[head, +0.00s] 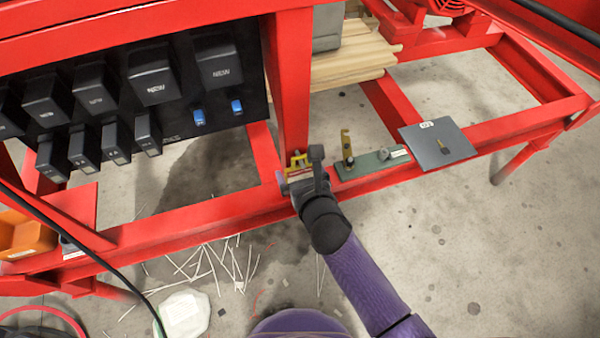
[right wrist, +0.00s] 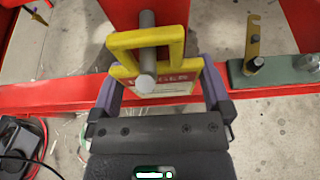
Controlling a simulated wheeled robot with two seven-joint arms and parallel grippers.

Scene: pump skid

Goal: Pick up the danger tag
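The danger tag (right wrist: 168,86) has a white face with a red band of lettering and a yellow frame with an opening at its top. It hangs on a grey peg on the red frame. In the head view the yellow part of the tag (head: 298,161) shows just beyond my right gripper (head: 298,180). In the right wrist view my right gripper (right wrist: 160,98) is open, one finger on each side of the tag. The tag's lower part is hidden behind the gripper body. I cannot tell whether the fingers touch it. My left gripper is not in view.
A green-grey block (head: 370,163) with a yellow upright lever (head: 346,146) stands right of the tag. A dark plate (head: 438,145) lies farther right. A red post (head: 288,80) rises behind the tag. Black boxes (head: 150,75) sit at upper left.

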